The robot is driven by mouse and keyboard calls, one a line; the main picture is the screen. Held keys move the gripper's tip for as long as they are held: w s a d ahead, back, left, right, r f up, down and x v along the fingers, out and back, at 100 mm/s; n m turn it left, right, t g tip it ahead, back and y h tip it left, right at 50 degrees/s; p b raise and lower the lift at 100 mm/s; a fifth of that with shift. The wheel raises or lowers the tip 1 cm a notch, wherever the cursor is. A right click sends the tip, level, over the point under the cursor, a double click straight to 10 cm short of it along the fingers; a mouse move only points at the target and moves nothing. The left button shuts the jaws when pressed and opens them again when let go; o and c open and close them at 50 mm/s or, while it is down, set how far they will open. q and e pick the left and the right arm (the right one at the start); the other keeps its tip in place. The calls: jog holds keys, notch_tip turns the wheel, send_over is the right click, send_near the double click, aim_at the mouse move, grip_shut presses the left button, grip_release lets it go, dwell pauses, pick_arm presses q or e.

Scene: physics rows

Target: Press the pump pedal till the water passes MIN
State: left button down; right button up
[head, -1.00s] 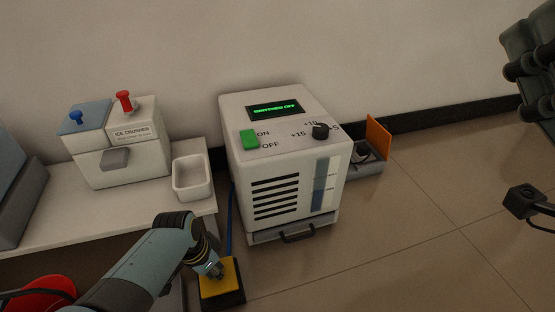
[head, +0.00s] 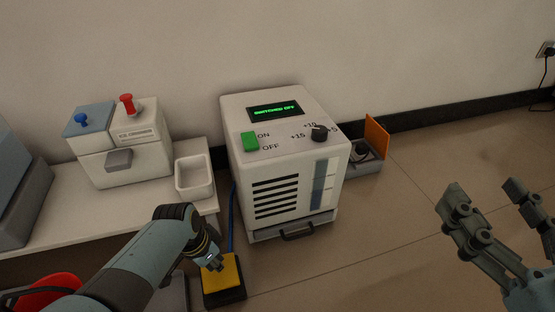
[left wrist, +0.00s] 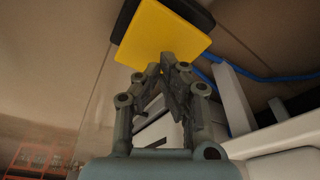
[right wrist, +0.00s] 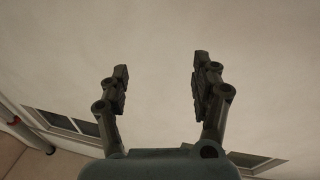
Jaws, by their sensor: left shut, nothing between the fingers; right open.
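The yellow pump pedal (head: 231,272) on its dark base lies on the floor at bottom centre-left in the head view. A blue hose (head: 232,222) runs up from it beside the white machine (head: 243,192). The machine's upright gauge strip (head: 321,184) looks blue-grey; I cannot read its marks or water level. My left gripper (head: 215,264) is shut and empty, its tips over the pedal; the pedal also shows in the left wrist view (left wrist: 165,35). I cannot tell whether they touch. My right gripper (head: 485,190) is open and empty, over the floor at right.
A green switch (head: 250,142) and black knob (head: 319,133) sit on top. A bench (head: 110,210) with an ice crusher (head: 122,150) and white bin (head: 194,178) stands left. A grey box with an orange flap (head: 376,136) stands behind right.

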pick_arm(q)
notch_tip(320, 180, up, 4)
jog(key=p, duration=0.3)
jog(key=shift+f, duration=0.2)
pick_arm(e)
jog(key=s+d+f+g, duration=0.1)
jog(key=s+f+g, duration=0.3)
jog(key=f, duration=0.2)
jog(key=s+f+m+g+h, duration=0.1)
jog(key=s+f+g, duration=0.3)
jog(key=f, duration=0.3)
jog(key=shift+s+d+f+h, duration=0.2)
jog(key=shift+s+d+h, duration=0.15)
jog(key=shift+s, duration=0.2)
